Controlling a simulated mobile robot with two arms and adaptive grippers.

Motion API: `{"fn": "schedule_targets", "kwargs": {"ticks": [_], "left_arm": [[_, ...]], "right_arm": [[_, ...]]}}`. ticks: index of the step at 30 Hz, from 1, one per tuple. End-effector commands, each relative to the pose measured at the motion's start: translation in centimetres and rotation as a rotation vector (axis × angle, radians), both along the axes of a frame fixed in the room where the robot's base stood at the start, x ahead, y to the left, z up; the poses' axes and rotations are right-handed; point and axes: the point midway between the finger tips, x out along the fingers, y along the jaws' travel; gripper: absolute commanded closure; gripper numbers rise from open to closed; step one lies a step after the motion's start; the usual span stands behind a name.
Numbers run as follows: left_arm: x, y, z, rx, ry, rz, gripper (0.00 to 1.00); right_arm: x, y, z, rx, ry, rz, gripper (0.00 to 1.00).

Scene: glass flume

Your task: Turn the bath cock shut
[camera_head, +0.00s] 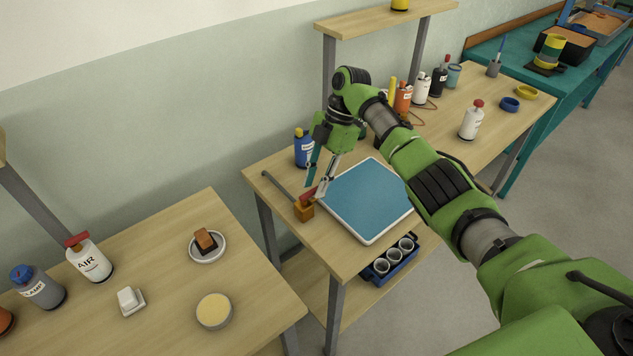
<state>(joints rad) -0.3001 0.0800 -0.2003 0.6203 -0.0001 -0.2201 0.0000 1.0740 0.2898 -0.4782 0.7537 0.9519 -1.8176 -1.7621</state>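The bath cock is a small brass block (304,211) with a red lever (307,195), at the front left of the middle bench. A thin grey pipe (280,186) runs from it to the back left. The bath (347,234) is a white-rimmed tray of blue liquid just right of the cock. My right gripper (315,190) points down over the cock, with its fingers apart. Its fingertips are close to the red lever; I cannot tell whether they touch it. My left gripper is not in view.
A blue bottle (303,149) stands behind the cock. Several bottles (422,88) stand farther right, with a white bottle (471,120) nearer the edge. A blue rack of cups (388,262) sits below. The left bench (170,262) holds bottles and small dishes, across a gap.

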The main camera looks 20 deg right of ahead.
Motion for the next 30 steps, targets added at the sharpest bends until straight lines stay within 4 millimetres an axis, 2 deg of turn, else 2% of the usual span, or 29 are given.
{"fn": "schedule_targets", "kwargs": {"ticks": [9,13,17,24,30], "left_arm": [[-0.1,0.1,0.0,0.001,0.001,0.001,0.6],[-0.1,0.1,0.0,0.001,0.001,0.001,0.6],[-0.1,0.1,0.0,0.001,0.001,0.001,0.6],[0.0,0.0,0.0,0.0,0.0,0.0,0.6],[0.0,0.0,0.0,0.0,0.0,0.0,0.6]], "right_arm": [[0.0,0.0,0.0,-0.001,0.002,-0.001,0.73],[0.1,-0.4,0.8,0.0,0.001,-0.002,0.73],[0.5,-1.1,2.9,-0.001,-0.001,-0.002,0.73],[1.2,-3.0,7.7,-0.001,-0.001,-0.004,0.73],[1.6,-4.0,10.3,0.0,0.0,-0.002,0.73]]}}
